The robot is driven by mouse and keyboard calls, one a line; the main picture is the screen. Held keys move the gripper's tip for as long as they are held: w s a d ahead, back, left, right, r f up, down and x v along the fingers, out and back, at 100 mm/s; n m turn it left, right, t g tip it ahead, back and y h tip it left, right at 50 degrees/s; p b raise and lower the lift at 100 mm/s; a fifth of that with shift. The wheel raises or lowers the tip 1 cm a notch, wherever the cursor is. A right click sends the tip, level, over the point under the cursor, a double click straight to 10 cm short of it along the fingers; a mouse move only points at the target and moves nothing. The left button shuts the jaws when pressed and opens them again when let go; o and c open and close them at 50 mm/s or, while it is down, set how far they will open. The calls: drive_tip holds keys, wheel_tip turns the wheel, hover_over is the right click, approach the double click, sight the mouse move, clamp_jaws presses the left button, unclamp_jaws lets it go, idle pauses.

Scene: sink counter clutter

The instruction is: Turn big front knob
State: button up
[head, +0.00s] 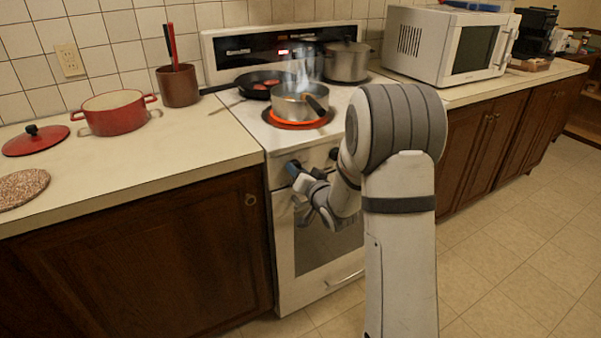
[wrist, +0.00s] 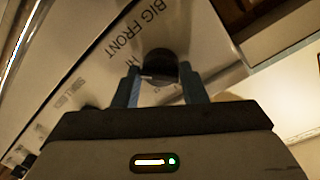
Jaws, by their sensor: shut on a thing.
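The big front knob (wrist: 158,66) is a dark round knob on the stove's light front panel, below the label "BIG FRONT" in the wrist view. My gripper (wrist: 160,84) has its two blue fingers on either side of the knob and is shut on it. In the head view my gripper (head: 292,168) is at the upper left of the stove front (head: 285,235), and the knob is hidden there. A steaming pot (head: 290,104) stands on a glowing orange front burner (head: 297,124).
A frying pan (head: 228,86) and a larger lidded pot (head: 346,62) are at the back of the stove. A red pot (head: 114,118) stands on the left counter, a microwave (head: 440,45) on the right one. Floor at right is clear.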

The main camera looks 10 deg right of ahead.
drive_tip(key=shift+r, duration=0.1)
drive_tip(key=shift+c, duration=0.2)
drive_tip(key=o, duration=1)
drive_tip(key=shift+c, duration=0.2)
drive_tip(key=v, duration=0.7)
drive_tip(key=shift+s, duration=0.4)
